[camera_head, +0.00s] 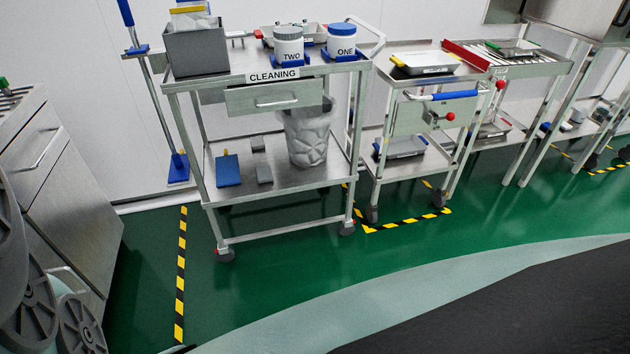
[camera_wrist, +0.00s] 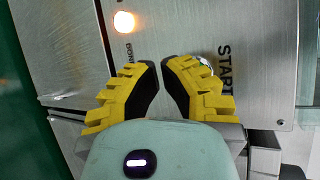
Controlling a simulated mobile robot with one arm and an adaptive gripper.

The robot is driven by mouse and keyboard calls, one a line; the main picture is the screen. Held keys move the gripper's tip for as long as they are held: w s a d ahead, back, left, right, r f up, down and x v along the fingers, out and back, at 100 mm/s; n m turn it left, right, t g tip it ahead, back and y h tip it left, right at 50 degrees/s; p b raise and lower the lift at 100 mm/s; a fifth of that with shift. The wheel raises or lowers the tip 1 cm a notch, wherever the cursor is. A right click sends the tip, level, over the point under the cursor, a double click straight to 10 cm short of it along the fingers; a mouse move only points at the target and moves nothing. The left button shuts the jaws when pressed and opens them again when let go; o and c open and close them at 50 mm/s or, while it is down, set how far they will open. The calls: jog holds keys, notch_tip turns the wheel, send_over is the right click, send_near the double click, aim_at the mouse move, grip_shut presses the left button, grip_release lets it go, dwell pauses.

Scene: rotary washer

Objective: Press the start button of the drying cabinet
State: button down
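In the wrist view, the brushed-metal panel of the drying cabinet (camera_wrist: 185,30) fills the middle, with black START lettering (camera_wrist: 224,70) running sideways. A small shiny round part (camera_wrist: 204,62), apparently the start button, shows beside the lettering, mostly hidden behind my right finger. My gripper (camera_wrist: 160,66) is in front of the panel, with its yellow, black-padded fingers drawn together and only a narrow gap at the tips. Nothing shows between them. Contact with the button cannot be told. My gripper and the start panel do not show in the head view.
A glowing round lamp (camera_wrist: 124,22) is on the panel, left of my fingers. In the head view, a cleaning cart (camera_head: 225,85) and a smaller cart (camera_head: 418,82) stand along the wall. Metal drawers (camera_head: 50,165) are at left. Green floor (camera_head: 270,262) in front is clear.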

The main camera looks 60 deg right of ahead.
jog(key=s+d, duration=0.2)
jog(key=shift+s+d+p, duration=0.25)
jog(key=shift+d+p, duration=0.15)
dwell(0.7)
